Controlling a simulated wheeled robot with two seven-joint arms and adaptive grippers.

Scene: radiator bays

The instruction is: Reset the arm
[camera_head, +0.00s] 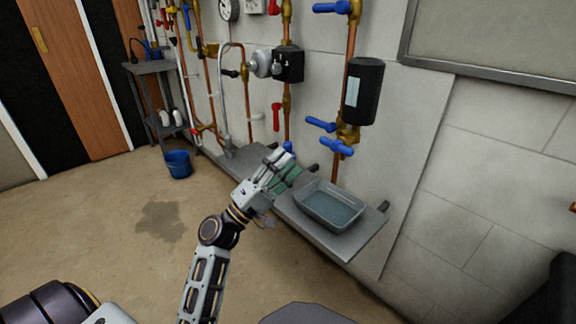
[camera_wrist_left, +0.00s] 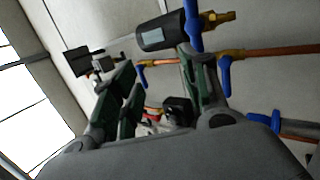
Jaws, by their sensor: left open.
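My left arm reaches up from the bottom of the head view. Its gripper (camera_head: 283,172) is in front of the pipe wall, over the grey shelf (camera_head: 352,243) as seen in the picture. In the left wrist view the two dark green-padded fingers of the left gripper (camera_wrist_left: 160,82) stand apart with nothing held between them. The wall fittings behind show through the gap. My right gripper is in neither view.
A grey tray (camera_head: 330,207) sits on the shelf, right of the gripper. Copper pipes with blue valve handles (camera_head: 337,147) and a black cylinder (camera_head: 363,90) are on the wall. A blue bucket (camera_head: 178,165) stands on the floor. Open floor lies left.

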